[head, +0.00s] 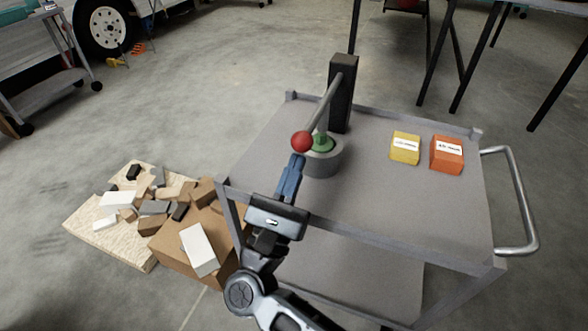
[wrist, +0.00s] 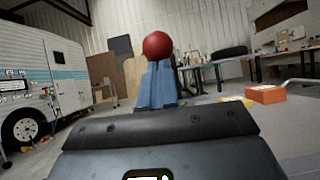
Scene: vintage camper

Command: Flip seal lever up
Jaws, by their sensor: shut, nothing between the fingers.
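The seal lever (head: 325,100) is a grey bar that slopes down from the top of a dark upright post (head: 342,92) to a red ball knob (head: 302,142). The knob also shows in the wrist view (wrist: 157,45), just beyond the fingertips. Under the lever, a grey cylinder (head: 322,160) with a green top stands on the cart. My gripper (head: 297,163) is shut and empty, with its blue fingers close below the knob. I cannot tell whether they touch it.
The grey cart (head: 400,210) carries a yellow box (head: 405,148) and an orange box (head: 447,154) at its right, near a metal handle (head: 525,205). Wooden blocks lie on a pale board (head: 95,225) and a cardboard box (head: 165,245) on the floor at left.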

